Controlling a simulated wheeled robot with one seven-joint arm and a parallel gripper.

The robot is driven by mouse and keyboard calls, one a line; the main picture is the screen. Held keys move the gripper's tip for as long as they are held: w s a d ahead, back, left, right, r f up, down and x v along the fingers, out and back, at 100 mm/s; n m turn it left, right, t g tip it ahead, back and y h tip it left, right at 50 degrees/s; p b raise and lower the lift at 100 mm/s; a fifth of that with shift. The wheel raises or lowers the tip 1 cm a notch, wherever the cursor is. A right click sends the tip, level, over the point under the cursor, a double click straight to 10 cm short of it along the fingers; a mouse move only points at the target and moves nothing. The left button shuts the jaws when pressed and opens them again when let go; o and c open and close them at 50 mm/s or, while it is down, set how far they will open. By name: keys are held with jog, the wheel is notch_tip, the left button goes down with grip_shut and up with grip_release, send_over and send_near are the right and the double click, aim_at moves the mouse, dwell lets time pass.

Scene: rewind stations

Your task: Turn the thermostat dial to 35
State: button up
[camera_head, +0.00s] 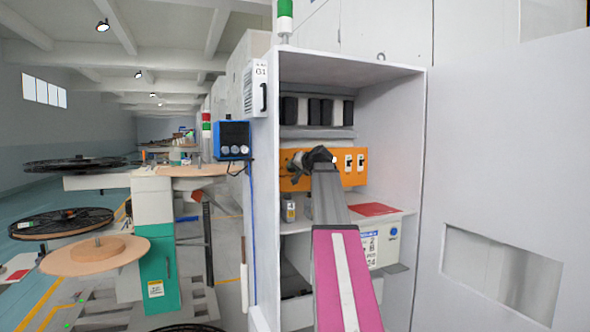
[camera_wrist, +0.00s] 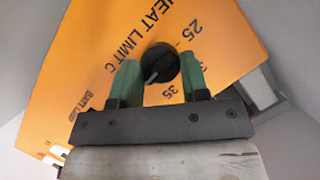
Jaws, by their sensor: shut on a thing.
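The thermostat dial (camera_wrist: 158,64) is a round black knob on an orange panel (camera_wrist: 95,50) in the wrist view. The panel carries the words "HEAT LIMIT C" and a scale with 25 and 35 readable. A faint light mark shows on the dial's lower left; its exact reading is unclear. My gripper (camera_wrist: 161,70) has its green fingers on either side of the dial, shut on it. In the head view my gripper (camera_head: 318,158) is at the orange panel (camera_head: 292,184) inside the cabinet and hides the dial.
The grey cabinet (camera_head: 421,150) walls surround my arm on both sides. White switches (camera_head: 349,163) sit on the panel's right. A shelf below holds a small bottle (camera_head: 289,209) and a red flat item (camera_head: 373,209). A blue box (camera_head: 232,140) hangs outside left.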

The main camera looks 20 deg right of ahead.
jog(key=n+h, duration=0.1)
jog(key=n, duration=0.1)
jog(key=n+h, duration=0.2)
jog(key=n, duration=0.1)
jog(key=n+h, duration=0.2)
jog(key=shift+a, duration=0.35)
jog(key=shift+n+h, duration=0.3)
dwell(0.3)
jog(key=o, duration=0.9)
jog(key=shift+s, duration=0.15)
jog(key=v, duration=1)
jog(key=shift+s+r, duration=0.2)
jog(key=shift+s, duration=0.05)
